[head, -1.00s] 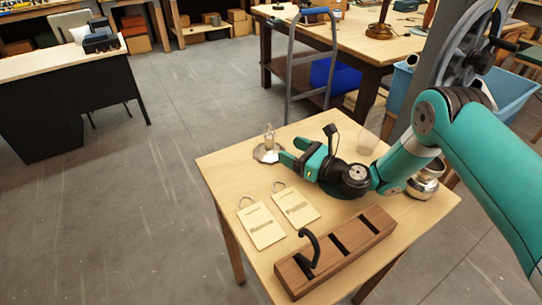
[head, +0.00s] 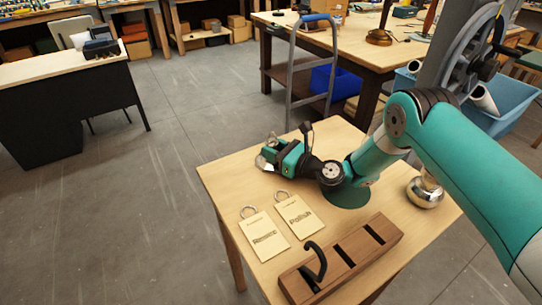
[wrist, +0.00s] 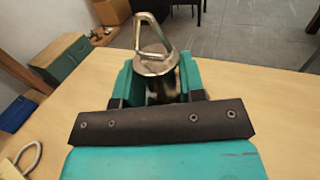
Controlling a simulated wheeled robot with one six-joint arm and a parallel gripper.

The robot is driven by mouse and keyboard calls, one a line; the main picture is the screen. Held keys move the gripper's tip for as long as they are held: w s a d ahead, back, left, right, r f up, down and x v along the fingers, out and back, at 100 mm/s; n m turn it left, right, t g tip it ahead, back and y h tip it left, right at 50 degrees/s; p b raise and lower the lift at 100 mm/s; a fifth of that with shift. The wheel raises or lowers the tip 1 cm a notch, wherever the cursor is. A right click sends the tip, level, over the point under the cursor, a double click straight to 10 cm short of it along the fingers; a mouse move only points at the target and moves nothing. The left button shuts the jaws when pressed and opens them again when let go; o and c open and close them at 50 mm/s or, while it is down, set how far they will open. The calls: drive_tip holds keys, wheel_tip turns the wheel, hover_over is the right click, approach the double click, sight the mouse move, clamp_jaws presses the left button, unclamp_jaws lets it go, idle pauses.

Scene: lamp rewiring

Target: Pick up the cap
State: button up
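The cap seems to be the small metal piece with an angular wire loop on top (wrist: 156,62), though its kind is hard to make out. In the wrist view it stands between the two teal fingers of my gripper (wrist: 158,85), with its rim close to both. Its lower part is hidden by the gripper. In the head view my gripper (head: 270,156) is low over the left back part of the wooden table (head: 232,172), and only a bit of shiny metal shows at its fingertips. Whether the fingers press on the piece is not clear.
Two labelled tags with rings, one (head: 264,238) left of the other (head: 297,216), lie in front of my gripper. A slotted wooden block (head: 345,257) with a black hook lies along the front. A round metal vessel (head: 424,193) stands at the right.

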sight(273, 142)
drive_tip(key=shift+c, duration=1.3)
wheel_tip(273, 142, up, 20)
drive_tip(key=b, duration=0.1)
